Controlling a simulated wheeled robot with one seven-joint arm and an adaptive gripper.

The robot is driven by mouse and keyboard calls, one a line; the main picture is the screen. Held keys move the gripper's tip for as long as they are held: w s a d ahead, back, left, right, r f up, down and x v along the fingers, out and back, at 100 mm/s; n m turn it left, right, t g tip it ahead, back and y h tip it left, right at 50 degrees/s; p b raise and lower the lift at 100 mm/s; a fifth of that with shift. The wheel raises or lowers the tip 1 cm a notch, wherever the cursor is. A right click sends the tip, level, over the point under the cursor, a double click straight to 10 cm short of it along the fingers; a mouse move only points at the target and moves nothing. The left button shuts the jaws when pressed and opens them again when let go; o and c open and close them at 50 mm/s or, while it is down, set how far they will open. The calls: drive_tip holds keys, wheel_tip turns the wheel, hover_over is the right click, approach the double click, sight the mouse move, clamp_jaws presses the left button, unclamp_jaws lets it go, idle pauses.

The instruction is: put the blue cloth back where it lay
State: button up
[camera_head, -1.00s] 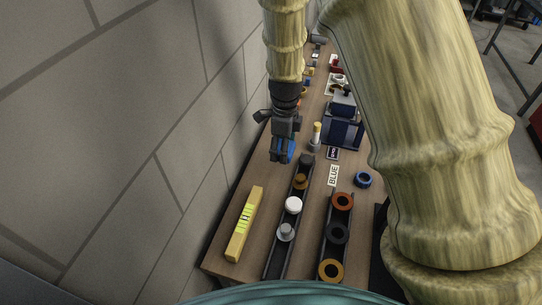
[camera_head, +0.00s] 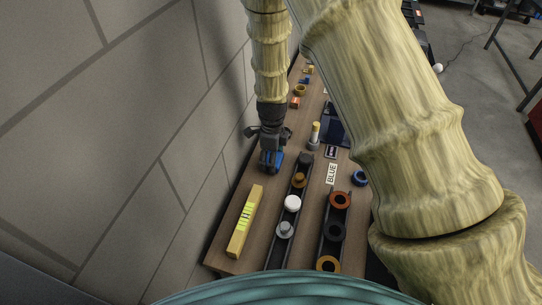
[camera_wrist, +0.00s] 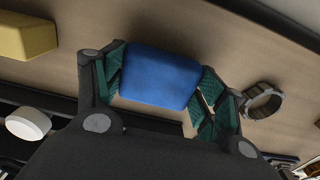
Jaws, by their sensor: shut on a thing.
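The blue cloth (camera_wrist: 160,77) looks like a folded, rounded blue pad in the wrist view. It sits between the two green-padded fingers of my gripper (camera_wrist: 158,90), which is shut on it. In the head view my gripper (camera_head: 271,166) points down near the left, wall-side part of the wooden table, with the blue cloth (camera_head: 278,158) partly hidden by the fingers. I cannot tell whether the cloth touches the table top.
A yellow block (camera_head: 244,222) lies nearer on the left. A "BLUE" card (camera_head: 332,173) and blue ring (camera_head: 360,178) lie farther right.

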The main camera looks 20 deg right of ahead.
drive_tip(key=shift+a+f, duration=0.1)
drive_tip(key=shift+a, duration=0.1)
drive_tip(key=shift+f, duration=0.1)
drive_tip(key=o, duration=1)
drive_tip(key=shift+w, duration=0.1)
drive_tip(key=shift+r+b, duration=1.55)
drive_tip(key=shift+r, duration=4.55)
